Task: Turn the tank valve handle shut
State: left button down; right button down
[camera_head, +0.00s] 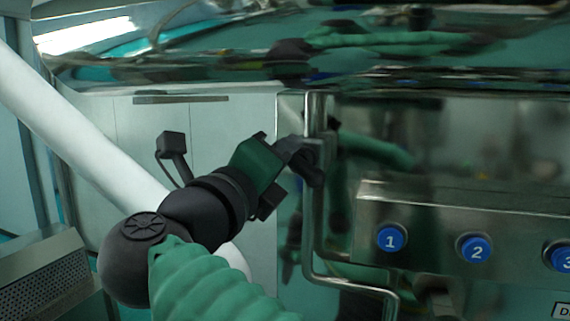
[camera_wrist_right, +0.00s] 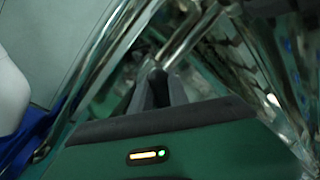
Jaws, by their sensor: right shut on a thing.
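My right gripper (camera_head: 306,160) reaches in from the lower left, at a bright metal pipe on the front of the polished tank. Its dark fingers are shut on the valve handle beside the pipe. The handle is small and mostly hidden by the fingers, so its exact angle cannot be told. In the right wrist view, the fingers (camera_wrist_right: 156,90) are close together among shiny metal, and the handle does not show clearly there. My left gripper is not in view.
The metal pipe (camera_head: 309,220) runs down and bends right below the gripper. A steel panel right of it has numbered blue buttons, such as button 1 (camera_head: 391,238) and button 2 (camera_head: 475,248). A thick white tube (camera_head: 75,125) slants behind my arm. A perforated metal box (camera_head: 45,280) stands lower left.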

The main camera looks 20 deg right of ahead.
jog(key=n, duration=0.2)
jog(key=f+n+t+b, duration=0.1)
jog(key=n, duration=0.1)
jog(key=shift+w+a+y, duration=0.1)
jog(key=shift+y, duration=0.2)
jog(key=shift+f+n+t+y, duration=0.1)
jog(key=shift+n+t+y, duration=0.15)
jog(key=shift+n, duration=0.9)
jog(key=shift+f+n+t+y, duration=0.15)
jog(key=shift+n+y, duration=0.2)
jog(key=shift+n, duration=0.8)
jog(key=c, duration=1.5)
grip_release()
jog(key=shift+w, duration=0.1)
jog(key=shift+c, duration=0.2)
jog(key=shift+o, duration=1.1)
jog(key=shift+w, duration=0.1)
jog(key=shift+o, duration=0.2)
jog(key=shift+w+f, duration=0.1)
jog(key=shift+w, duration=0.15)
